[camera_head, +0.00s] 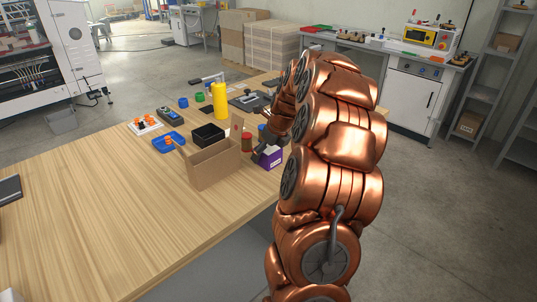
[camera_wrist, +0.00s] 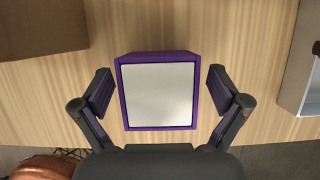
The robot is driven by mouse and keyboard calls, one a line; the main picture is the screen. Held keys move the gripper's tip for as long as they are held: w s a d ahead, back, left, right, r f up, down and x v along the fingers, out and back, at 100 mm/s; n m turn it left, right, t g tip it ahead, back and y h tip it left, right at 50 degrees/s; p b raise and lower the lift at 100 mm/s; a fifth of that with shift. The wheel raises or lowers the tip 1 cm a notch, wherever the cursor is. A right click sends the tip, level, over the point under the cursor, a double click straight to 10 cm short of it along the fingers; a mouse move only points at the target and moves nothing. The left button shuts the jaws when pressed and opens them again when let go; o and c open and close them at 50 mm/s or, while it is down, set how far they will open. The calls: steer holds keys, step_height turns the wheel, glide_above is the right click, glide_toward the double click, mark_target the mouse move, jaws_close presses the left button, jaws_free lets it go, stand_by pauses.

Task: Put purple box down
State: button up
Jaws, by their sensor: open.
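The purple box (camera_wrist: 158,96) has a pale top with a purple rim and sits between the two fingers of my gripper (camera_wrist: 160,92) in the wrist view. A gap shows between the box and each finger, so my gripper is open and apart from it. In the head view the purple box (camera_head: 270,158) is upright on the wooden table (camera_head: 90,210) near its right edge, beside an open cardboard box (camera_head: 215,167). My copper arm hides part of the space behind it, and my gripper (camera_head: 262,145) shows only partly at the box.
In the wrist view a grey tray-like object (camera_wrist: 299,80) lies at the right.

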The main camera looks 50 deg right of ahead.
steer(key=shift+w+f, duration=0.1)
steer(key=shift+f, duration=0.25)
steer(key=c, duration=1.5)
steer(key=shift+o, duration=0.2)
steer(key=shift+r, duration=0.1)
